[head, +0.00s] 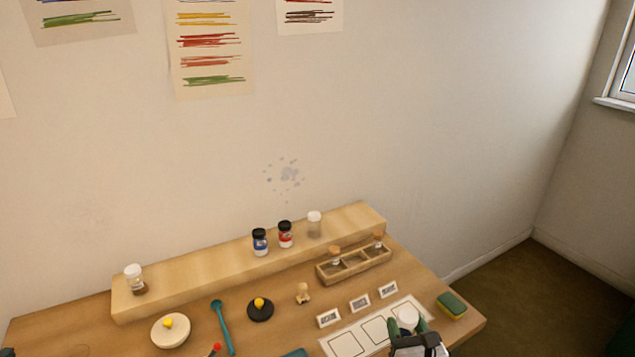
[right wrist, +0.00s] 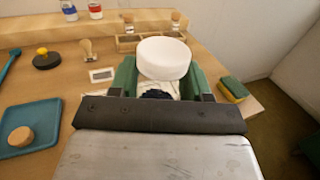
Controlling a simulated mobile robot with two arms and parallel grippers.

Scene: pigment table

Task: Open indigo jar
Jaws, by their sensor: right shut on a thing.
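My right gripper (head: 408,322) is at the table's front right, over the right end of a white mat with outlined squares (head: 346,344). Its green fingers, also in the right wrist view (right wrist: 160,80), are shut on the sides of a round white lid (right wrist: 163,58). The lid also shows in the head view (head: 408,314). Just below the lid in the right wrist view is dark blue content (right wrist: 157,94), which looks like the indigo jar. The gripper hides most of the jar, and I cannot tell whether lid and jar are apart. My left gripper is not in view.
A wooden rack (head: 354,264) with corked jars stands behind the mat, near small label cards (head: 359,302). A green and yellow sponge (head: 452,305) lies right of the gripper. Blue (head: 260,242) and red (head: 285,234) jars stand on the back shelf. A teal tray (right wrist: 30,127) is at left.

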